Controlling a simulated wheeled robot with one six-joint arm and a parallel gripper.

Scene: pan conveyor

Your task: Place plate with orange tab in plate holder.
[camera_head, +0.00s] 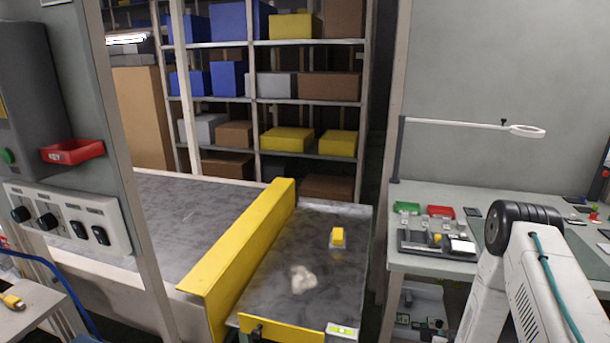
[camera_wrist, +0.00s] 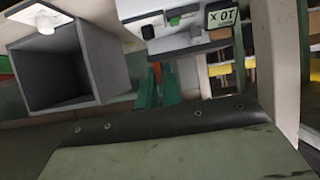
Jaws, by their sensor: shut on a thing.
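In the wrist view, my gripper (camera_wrist: 158,88) shows as two green fingers near the middle, shut on a small orange tab (camera_wrist: 157,72). The plate belonging to this tab can hardly be made out. In the head view my gripper and the held plate are out of sight; only my white arm shows at the lower right. A dark slotted tray (camera_head: 415,243), possibly the plate holder, sits on the front left of the workbench with grey, yellow and white pieces in it. I cannot tell how far my gripper is from it.
A grey conveyor bed (camera_head: 270,270) carries a small yellow-topped piece (camera_head: 338,237) and a pale patch. A yellow rail (camera_head: 240,245) borders it. The workbench (camera_head: 440,195) also holds green (camera_head: 407,207) and red (camera_head: 440,211) bins. An open grey box (camera_wrist: 65,70) shows in the wrist view.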

